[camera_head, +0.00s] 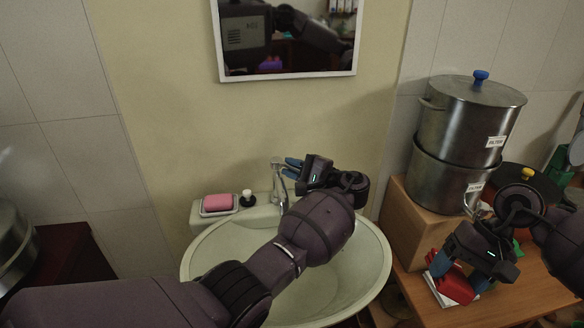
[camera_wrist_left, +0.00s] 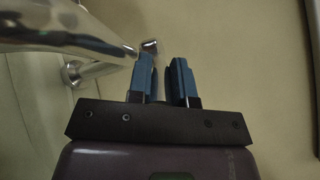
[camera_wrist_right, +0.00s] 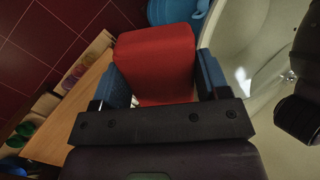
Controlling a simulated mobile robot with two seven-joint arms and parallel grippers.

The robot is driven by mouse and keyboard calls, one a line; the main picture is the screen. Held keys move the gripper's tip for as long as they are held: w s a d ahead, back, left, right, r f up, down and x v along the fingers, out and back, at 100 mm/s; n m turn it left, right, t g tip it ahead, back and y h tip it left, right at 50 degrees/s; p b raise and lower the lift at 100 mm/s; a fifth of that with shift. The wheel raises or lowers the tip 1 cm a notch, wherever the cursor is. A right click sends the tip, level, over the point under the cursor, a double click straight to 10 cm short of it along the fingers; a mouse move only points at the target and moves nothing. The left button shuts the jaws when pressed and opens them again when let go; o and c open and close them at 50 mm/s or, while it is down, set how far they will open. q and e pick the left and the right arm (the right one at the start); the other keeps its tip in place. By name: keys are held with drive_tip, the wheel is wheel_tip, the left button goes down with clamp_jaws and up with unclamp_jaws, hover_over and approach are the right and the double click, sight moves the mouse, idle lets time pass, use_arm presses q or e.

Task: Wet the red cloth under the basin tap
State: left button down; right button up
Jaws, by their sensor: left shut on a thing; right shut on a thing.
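The white basin (camera_head: 345,290) stands below the mirror, with a chrome tap (camera_head: 279,180) at its back edge. My left gripper (camera_head: 292,168) is at the top of the tap, its blue fingers shut on the tap's handle. In the left wrist view, the chrome tap (camera_wrist_left: 60,38) passes beside the fingers, and the handle tip (camera_wrist_left: 150,46) shows between them. No water stream is visible. My right gripper (camera_head: 452,270) is shut on the red cloth (camera_head: 455,286), to the right of the basin. The red cloth (camera_wrist_right: 156,62) fills the space between the blue fingers in the right wrist view.
A pink soap bar (camera_head: 217,202) in a dish and a small black-and-white stopper (camera_head: 247,198) sit on the basin's back left. Two stacked steel pots (camera_head: 462,130) stand on a wooden box (camera_head: 412,222) at right. The wooden table (camera_head: 530,290) lies beneath my right arm.

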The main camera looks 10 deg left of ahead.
use_arm(q)
drive_tip(key=shift+s+a+r+m+t+h+p, duration=0.2)
drive_tip(key=shift+r+m+t+h+p, duration=0.15)
drive_tip(key=shift+t+p, duration=0.45)
use_arm(e)
wheel_tip(320, 180, up, 3)
use_arm(q)
drive_tip(key=shift+f+m+t+h+p, duration=0.25)
drive_tip(key=shift+m+p, duration=0.2)
drive_tip(key=shift+p, duration=0.25)
use_arm(e)
drive_tip(key=shift+r, duration=0.65)
use_arm(q)
drive_tip(key=c, duration=1.3)
unclamp_jaws()
drive_tip(key=shift+a+f, duration=0.1)
use_arm(e)
drive_tip(key=shift+f, duration=0.1)
